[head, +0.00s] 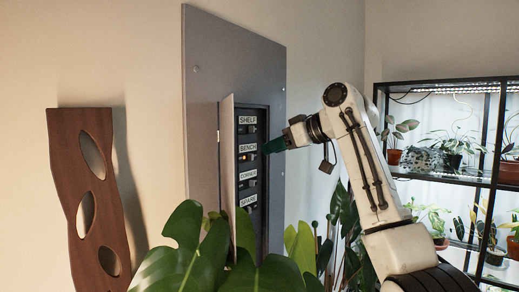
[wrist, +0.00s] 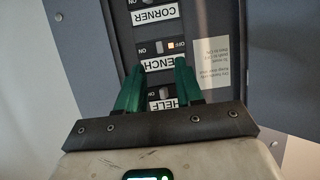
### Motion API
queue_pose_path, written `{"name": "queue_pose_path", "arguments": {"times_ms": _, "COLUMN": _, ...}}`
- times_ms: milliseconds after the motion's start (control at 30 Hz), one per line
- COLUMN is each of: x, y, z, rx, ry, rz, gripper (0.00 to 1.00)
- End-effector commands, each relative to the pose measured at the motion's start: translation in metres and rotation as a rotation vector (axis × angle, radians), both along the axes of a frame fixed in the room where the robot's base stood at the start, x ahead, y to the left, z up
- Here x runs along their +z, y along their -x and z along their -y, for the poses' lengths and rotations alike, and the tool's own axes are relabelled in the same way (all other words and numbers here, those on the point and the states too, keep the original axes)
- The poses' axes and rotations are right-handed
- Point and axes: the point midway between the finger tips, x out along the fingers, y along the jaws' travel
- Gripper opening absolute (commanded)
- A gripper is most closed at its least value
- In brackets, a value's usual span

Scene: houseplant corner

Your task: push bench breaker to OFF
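The bench breaker (wrist: 160,48) sits in a dark panel row above its BENCH label (wrist: 160,64), which reads upside down in the wrist view. ON is printed at its left and OFF at its right, with a small orange light beside OFF. I cannot tell its lever position for certain. In the head view the BENCH row (head: 247,157) is second from the top. My gripper (wrist: 158,66) has two green fingers standing apart with nothing between them, tips near the BENCH row. Contact cannot be told. In the head view my gripper (head: 268,147) reaches the panel from the right.
The breaker box's open door (head: 227,150) stands at the left of the rows. SHELF (head: 247,120), CORNER (head: 248,175) and SPARE (head: 248,200) rows are close by. Large leaves (head: 185,255) rise below the box. A plant shelf (head: 440,180) stands right.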

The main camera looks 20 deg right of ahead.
Motion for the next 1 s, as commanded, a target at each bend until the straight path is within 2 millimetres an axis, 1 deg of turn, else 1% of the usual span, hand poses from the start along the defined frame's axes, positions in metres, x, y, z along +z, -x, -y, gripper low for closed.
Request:
{"name": "queue_pose_path", "arguments": {"times_ms": 33, "x": -0.001, "y": -0.007, "z": -0.007, "rx": 0.002, "ry": 0.001, "rz": -0.003, "gripper": 0.36}}
{"name": "queue_pose_path", "arguments": {"times_ms": 100, "x": -0.005, "y": -0.016, "z": -0.013, "rx": 0.001, "ry": -0.001, "rz": -0.003, "gripper": 0.36}}
{"name": "queue_pose_path", "arguments": {"times_ms": 300, "x": -0.017, "y": -0.036, "z": -0.028, "rx": 0.001, "ry": 0.0, "rz": -0.002, "gripper": 0.36}}
{"name": "queue_pose_path", "arguments": {"times_ms": 500, "x": -0.022, "y": -0.043, "z": -0.033, "rx": -0.001, "ry": 0.0, "rz": 0.002, "gripper": 0.36}}
{"name": "queue_pose_path", "arguments": {"times_ms": 733, "x": -0.023, "y": -0.044, "z": -0.033, "rx": -0.001, "ry": 0.0, "rz": 0.002, "gripper": 0.36}}
{"name": "queue_pose_path", "arguments": {"times_ms": 767, "x": -0.023, "y": -0.044, "z": -0.033, "rx": -0.001, "ry": 0.0, "rz": 0.002, "gripper": 0.35}}
{"name": "queue_pose_path", "arguments": {"times_ms": 1000, "x": -0.022, "y": -0.043, "z": -0.033, "rx": -0.001, "ry": 0.0, "rz": 0.002, "gripper": 0.12}}
